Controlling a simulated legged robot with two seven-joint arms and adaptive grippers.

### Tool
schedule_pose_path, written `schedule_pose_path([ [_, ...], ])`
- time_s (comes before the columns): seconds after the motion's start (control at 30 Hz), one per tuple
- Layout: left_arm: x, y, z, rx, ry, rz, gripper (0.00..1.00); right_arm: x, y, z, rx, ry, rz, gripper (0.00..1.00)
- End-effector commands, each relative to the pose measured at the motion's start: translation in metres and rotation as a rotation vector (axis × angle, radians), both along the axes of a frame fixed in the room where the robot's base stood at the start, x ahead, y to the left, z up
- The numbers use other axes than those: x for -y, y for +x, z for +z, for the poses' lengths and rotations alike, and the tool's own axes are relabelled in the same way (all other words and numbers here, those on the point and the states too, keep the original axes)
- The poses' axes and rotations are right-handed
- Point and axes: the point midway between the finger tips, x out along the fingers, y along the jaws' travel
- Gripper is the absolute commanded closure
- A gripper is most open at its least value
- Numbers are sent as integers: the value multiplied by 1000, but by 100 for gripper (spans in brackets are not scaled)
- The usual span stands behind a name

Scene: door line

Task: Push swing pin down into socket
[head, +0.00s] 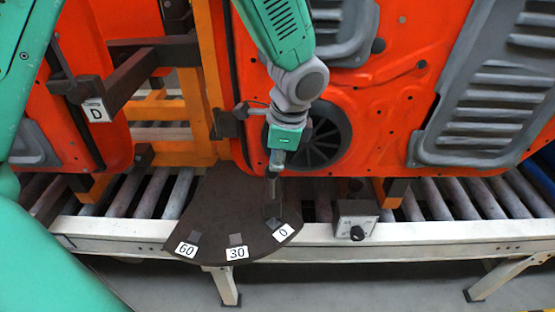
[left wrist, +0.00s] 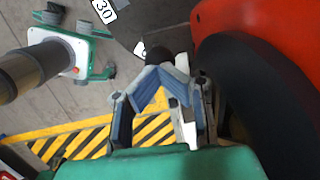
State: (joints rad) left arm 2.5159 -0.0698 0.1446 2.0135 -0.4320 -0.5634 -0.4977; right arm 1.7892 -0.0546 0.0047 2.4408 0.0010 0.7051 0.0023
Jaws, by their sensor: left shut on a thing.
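The dark fan-shaped plate (head: 215,208) carries white labels 60 (head: 186,250), 30 (head: 237,253) and 0 (head: 283,232) along its curved edge. Small dark blocks stand by the labels. My left gripper (head: 274,180) points down over the plate near the 0 label. In the left wrist view its fingers (left wrist: 155,85) are shut on the dark swing pin (left wrist: 157,54). In the head view the pin (head: 272,208) reaches down to about the block by the 0. The socket is hidden, so I cannot tell how deep the pin sits. My right gripper is not in view.
Orange door panels (head: 400,100) stand close behind the gripper. A roller conveyor (head: 450,195) with a white rail runs across. A small box with a dial (head: 355,221) is mounted right of the plate. A bracket marked D (head: 97,110) projects at left.

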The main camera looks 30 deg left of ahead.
Motion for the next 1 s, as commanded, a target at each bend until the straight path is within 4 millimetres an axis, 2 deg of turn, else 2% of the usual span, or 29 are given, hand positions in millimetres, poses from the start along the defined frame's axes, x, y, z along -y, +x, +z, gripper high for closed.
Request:
schedule_pose_path([
  [0.37, 5, 1, 49, 4, 2, 2, 100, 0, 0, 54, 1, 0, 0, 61],
  [0.43, 9, 3, 64, 10, 1, 2, 100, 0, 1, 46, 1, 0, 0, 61],
  [0.7, 20, 2, 117, 7, 1, 3, 100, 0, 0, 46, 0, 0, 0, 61],
  [0.83, 23, 2, 130, 5, 2, 2, 100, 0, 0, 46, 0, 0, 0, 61],
  [1.0, 24, 2, 137, 3, 2, 2, 100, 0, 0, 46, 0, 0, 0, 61],
])
